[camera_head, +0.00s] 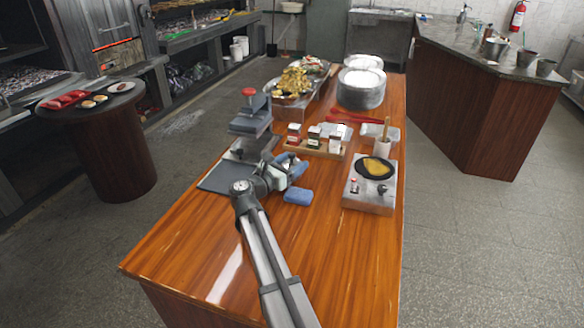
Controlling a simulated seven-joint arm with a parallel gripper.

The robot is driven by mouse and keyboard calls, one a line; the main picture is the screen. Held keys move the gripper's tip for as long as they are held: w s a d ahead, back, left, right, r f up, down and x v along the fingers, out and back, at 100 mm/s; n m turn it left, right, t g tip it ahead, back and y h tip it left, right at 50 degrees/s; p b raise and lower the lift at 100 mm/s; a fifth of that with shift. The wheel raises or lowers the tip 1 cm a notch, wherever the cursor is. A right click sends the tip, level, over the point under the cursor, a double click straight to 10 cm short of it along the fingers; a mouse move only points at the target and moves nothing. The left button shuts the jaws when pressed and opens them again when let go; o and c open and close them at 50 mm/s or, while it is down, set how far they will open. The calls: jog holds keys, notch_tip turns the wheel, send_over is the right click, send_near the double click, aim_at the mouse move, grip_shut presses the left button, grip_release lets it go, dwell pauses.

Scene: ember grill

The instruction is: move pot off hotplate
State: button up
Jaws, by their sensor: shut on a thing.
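A silver box with knobs on its front, which looks like the hotplate (371,198), stands at the right edge of the wooden table. On it is a round black pan (361,168) with yellow food in it. I cannot make out a clear pot on it. My gripper (287,179) is low over the middle of the table, left of the hotplate and apart from it. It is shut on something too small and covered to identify.
A dark device with a red knob (249,92) and a grey slab (216,180) are left of my gripper. Behind are a wooden rack of small boxes (313,148), a utensil cup (383,147), stacked plates (361,90) and a food tray (290,100). The table's front is clear.

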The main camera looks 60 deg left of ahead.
notch_tip(320, 180, up, 2)
jog(key=shift+r, duration=0.25)
jog(key=shift+s+d+r, duration=0.1)
jog(key=shift+s+d, duration=0.05)
jog(key=shift+s, duration=0.1)
jog(key=v, duration=1.6)
jog(key=shift+s+d, duration=0.25)
jog(key=shift+s, duration=0.1)
jog(key=shift+w+d, duration=0.1)
jog(key=shift+w, duration=0.25)
jog(key=w+r+h, duration=0.1)
jog(key=w, duration=0.3)
jog(key=w+m+h, duration=0.1)
jog(key=w, duration=0.3)
jog(key=w+r+m+t, duration=0.1)
jog(key=w, duration=0.2)
jog(key=shift+w+a+r+h, duration=0.3)
jog(key=shift+w+a+h, duration=0.05)
jog(key=shift+w+h, duration=0.05)
jog(key=shift+w+a+r+m+h, duration=1.65)
jog(key=shift+w+a, duration=1.4)
jog(key=shift+w, duration=2.05)
jog(key=shift+n+h, duration=0.35)
jog(key=shift+f, duration=4.6)
jog(key=shift+f, duration=0.15)
